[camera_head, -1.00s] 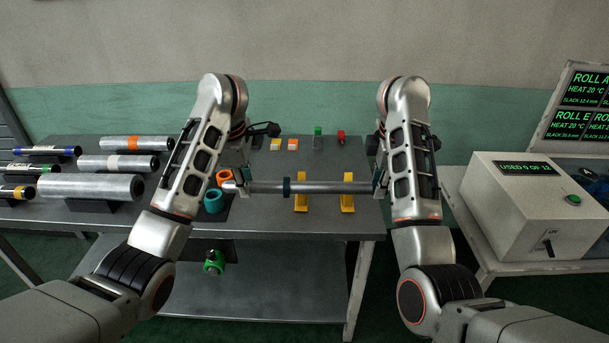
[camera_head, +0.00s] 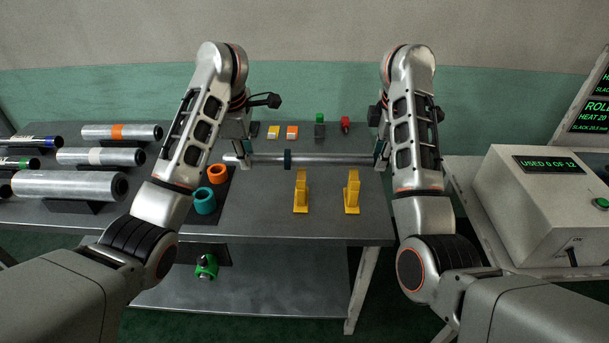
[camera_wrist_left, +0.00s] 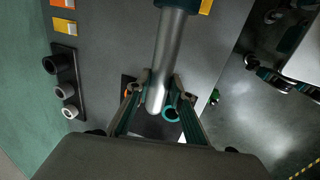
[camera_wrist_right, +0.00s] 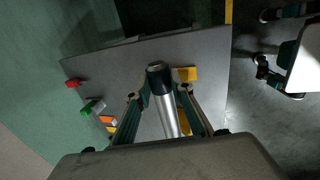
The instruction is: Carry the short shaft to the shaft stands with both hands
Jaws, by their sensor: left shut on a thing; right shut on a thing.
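The short shaft (camera_head: 330,159) is a silver bar with a dark collar (camera_head: 287,159) near its middle. It is held level above the table, further back than the stands. My left gripper (camera_head: 245,158) is shut on its left end, which also shows between the fingers in the left wrist view (camera_wrist_left: 170,65). My right gripper (camera_head: 381,152) is shut on its right end, whose dark tip (camera_wrist_right: 158,75) shows in the right wrist view. Two yellow shaft stands (camera_head: 301,192) and (camera_head: 351,192) stand upright on the table, in front of the shaft and apart from it.
Orange (camera_head: 217,173) and teal (camera_head: 204,201) rings sit on a dark pad left of the stands. Several rolls (camera_head: 70,185) lie on the table's left. Small coloured blocks (camera_head: 292,132) lie behind the shaft. A white control box (camera_head: 545,200) stands at right.

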